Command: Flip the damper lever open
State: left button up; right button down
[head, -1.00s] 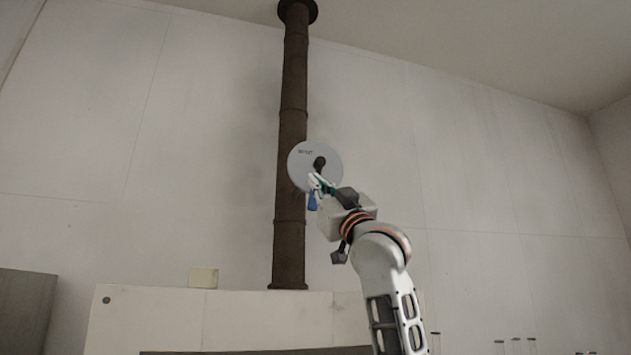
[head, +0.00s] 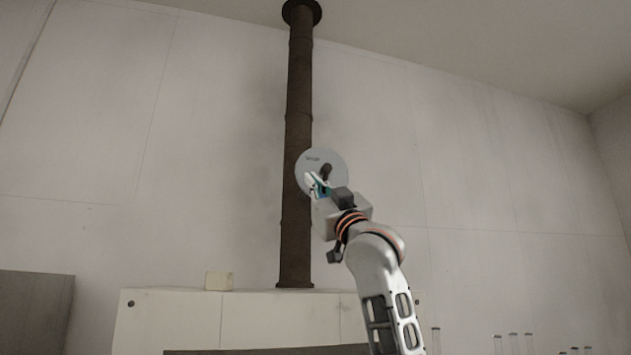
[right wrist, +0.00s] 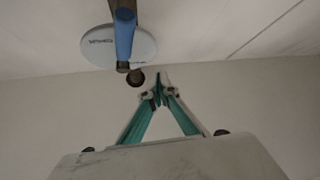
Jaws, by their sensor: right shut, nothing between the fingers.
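A pale round disc (head: 334,160) with small lettering is on the dark stovepipe. The lever's dark hub (head: 326,169) is on it. In the right wrist view the lever's blue handle (right wrist: 124,36) hangs in front of the disc (right wrist: 92,45). My right gripper (head: 312,183) is in front of the disc's lower left and partly hides the handle in the head view. In the right wrist view its fingertips (right wrist: 159,88) meet with nothing between them, below and right of the handle, with a visible gap in the picture. My left gripper is out of view.
Several thin glass tubes stand at the lower right. The wall around the disc is clear.

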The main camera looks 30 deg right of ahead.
pick_arm(q)
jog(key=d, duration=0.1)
jog(key=b, duration=0.1)
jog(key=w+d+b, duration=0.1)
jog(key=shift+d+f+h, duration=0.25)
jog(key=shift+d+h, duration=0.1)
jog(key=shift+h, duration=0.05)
pick_arm(e)
jog(key=s+d+f, duration=0.1)
jog(key=s+d, duration=0.4)
jog(key=s, duration=0.2)
jog(key=shift+s+d, duration=0.25)
jog(key=shift+d, duration=0.05)
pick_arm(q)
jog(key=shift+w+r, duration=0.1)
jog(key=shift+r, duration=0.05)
pick_arm(e)
jog(key=shift+f, duration=0.15)
